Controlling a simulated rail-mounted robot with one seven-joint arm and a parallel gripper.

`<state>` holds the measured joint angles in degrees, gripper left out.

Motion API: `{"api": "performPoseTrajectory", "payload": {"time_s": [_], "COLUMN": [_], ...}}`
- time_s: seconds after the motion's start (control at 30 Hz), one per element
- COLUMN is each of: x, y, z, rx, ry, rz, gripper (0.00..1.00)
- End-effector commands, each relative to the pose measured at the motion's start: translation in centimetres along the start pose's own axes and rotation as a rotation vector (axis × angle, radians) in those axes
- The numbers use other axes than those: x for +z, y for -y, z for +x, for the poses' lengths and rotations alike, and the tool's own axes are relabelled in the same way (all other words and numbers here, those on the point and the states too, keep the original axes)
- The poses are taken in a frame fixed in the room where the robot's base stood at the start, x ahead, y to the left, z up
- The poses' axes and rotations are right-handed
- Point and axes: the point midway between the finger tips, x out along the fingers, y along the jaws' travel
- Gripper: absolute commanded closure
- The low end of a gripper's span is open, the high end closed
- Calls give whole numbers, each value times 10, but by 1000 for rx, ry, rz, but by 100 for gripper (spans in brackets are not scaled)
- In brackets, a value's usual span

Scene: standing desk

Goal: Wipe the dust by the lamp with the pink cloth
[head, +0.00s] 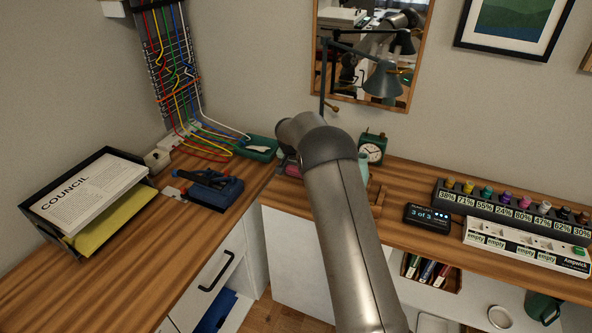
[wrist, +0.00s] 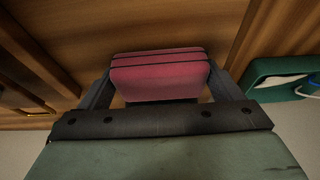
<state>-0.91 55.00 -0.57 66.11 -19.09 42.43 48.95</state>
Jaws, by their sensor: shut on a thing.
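The pink cloth (wrist: 160,78) is a folded pad with dark lines across it. In the wrist view it sits between the two fingers of my gripper (wrist: 162,84), which is shut on it. Wood desktop lies behind it; I cannot tell whether the cloth touches the wood. The lamp (head: 383,80) has a grey-green shade on a jointed arm at the back, in front of the mirror. I cannot make out any dust.
A green tray (head: 257,147) with a white cable lies left of my arm; it also shows in the wrist view (wrist: 284,82). A green clock (head: 371,149) stands right of my arm. A paper tray (head: 88,205), a blue-black device (head: 212,188) and a labelled rack (head: 512,211) occupy the desk.

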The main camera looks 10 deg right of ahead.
Motion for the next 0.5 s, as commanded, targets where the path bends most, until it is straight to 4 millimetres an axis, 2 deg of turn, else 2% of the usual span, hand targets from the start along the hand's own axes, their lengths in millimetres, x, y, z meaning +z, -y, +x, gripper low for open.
{"api": "performPoseTrajectory", "payload": {"time_s": [0.03,0.5], "x": [-9,-24], "y": [1,-1], "z": [-18,-56], "rx": [-6,-3], "ry": [-7,-5], "rz": [2,3], "gripper": [36,36]}}
